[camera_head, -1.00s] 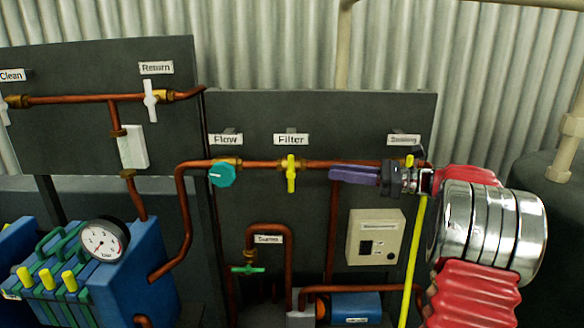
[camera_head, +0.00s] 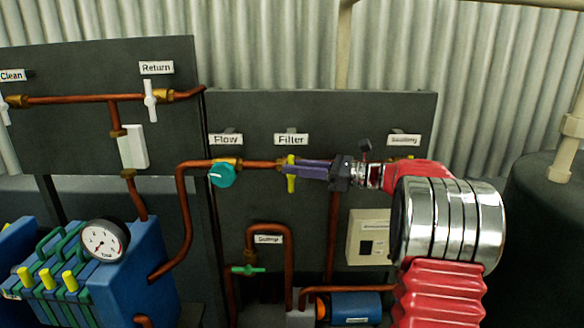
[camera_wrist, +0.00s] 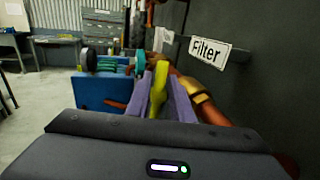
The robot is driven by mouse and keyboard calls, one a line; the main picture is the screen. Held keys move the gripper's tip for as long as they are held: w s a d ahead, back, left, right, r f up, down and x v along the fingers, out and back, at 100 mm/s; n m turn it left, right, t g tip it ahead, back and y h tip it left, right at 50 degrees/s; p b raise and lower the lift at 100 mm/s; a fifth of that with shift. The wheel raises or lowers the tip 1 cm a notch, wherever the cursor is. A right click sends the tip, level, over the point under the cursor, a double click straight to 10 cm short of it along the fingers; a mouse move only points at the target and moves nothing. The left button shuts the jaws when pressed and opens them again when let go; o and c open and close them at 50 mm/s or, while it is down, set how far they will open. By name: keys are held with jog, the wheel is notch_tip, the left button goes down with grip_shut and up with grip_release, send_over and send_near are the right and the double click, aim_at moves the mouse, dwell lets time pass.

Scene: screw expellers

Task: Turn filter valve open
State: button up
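The filter valve is a yellow handle (camera_head: 291,184) under the Filter label (camera_head: 291,139) on the copper pipe. It stands upright, across the pipe, and my gripper partly covers it in the head view. My gripper (camera_head: 290,168) comes from the right with its purple fingers level, its tips at the handle. In the wrist view, the yellow handle (camera_wrist: 158,90) stands between the two spread fingers (camera_wrist: 160,98). The fingers look apart, and I see no clear grip on the handle.
The teal flow valve (camera_head: 222,174) is just left on the same pipe. A beige box (camera_head: 367,238) and a vertical copper pipe (camera_head: 333,225) sit below my arm. A pressure gauge (camera_head: 105,240) and blue filter block (camera_head: 135,275) stand at lower left.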

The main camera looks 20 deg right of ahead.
jog(key=shift+x, duration=0.8)
jog(key=shift+c, duration=0.3)
grip_shut()
jog(key=shift+d, duration=0.1)
